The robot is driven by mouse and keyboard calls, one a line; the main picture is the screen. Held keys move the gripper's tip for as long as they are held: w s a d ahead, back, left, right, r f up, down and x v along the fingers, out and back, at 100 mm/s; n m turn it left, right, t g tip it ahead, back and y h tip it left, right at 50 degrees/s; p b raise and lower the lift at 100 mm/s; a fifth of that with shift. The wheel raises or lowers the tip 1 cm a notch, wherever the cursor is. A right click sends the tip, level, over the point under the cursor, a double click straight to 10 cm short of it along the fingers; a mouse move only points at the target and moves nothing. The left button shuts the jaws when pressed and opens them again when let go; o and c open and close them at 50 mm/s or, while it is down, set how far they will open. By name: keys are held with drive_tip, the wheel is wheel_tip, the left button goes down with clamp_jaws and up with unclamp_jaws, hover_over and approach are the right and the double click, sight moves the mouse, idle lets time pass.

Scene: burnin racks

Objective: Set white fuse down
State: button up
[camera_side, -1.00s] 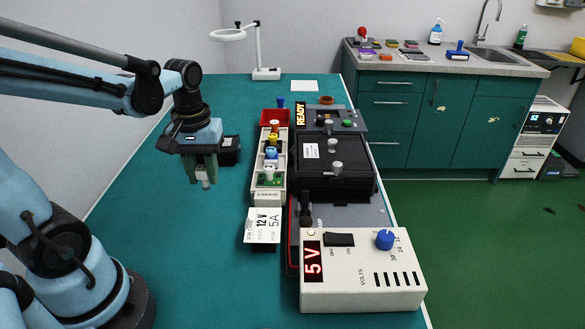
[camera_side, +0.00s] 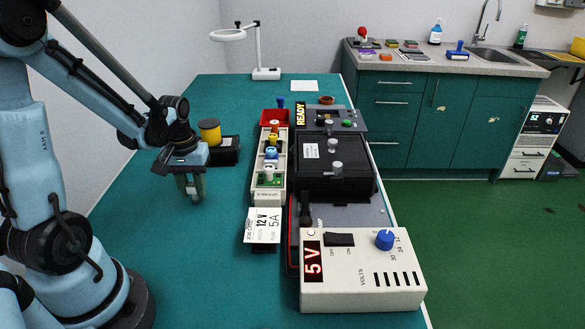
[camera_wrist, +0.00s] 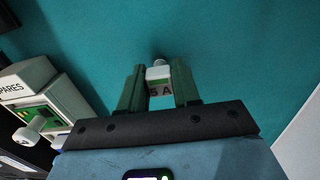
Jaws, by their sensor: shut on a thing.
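My gripper (camera_side: 193,192) is shut on a white fuse marked "5 A" (camera_wrist: 159,77), which sits between the green fingers in the wrist view. In the side view the fuse is mostly hidden by the fingers. The fingers point down over the bare teal table left of the spares tray (camera_side: 267,199). I cannot tell whether the fuse touches the table. The tray holds several fuses with coloured tops, including another white one (camera_side: 268,174) at its near end.
A job card reading 12 V, 5 A (camera_side: 263,227) stands before the tray. A power supply (camera_side: 362,279) showing 5 V and a black fixture (camera_side: 334,178) lie to the right. A yellow-topped thing (camera_side: 209,131) and a black box (camera_side: 226,153) stand behind my gripper. Teal table around it is clear.

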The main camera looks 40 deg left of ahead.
sight(193, 185)
drive_tip(key=shift+f, duration=0.1)
drive_tip(key=o, duration=1)
drive_tip(key=shift+o, duration=0.2)
wheel_tip(193, 185, up, 12)
drive_tip(key=w+d+m+t, duration=0.2)
drive_tip(key=d+m+t, duration=0.5)
drive_tip(key=d, duration=0.9)
drive_tip(key=shift+w+m, duration=0.2)
drive_tip(key=shift+m, duration=0.8)
drive_tip(key=shift+a, duration=0.1)
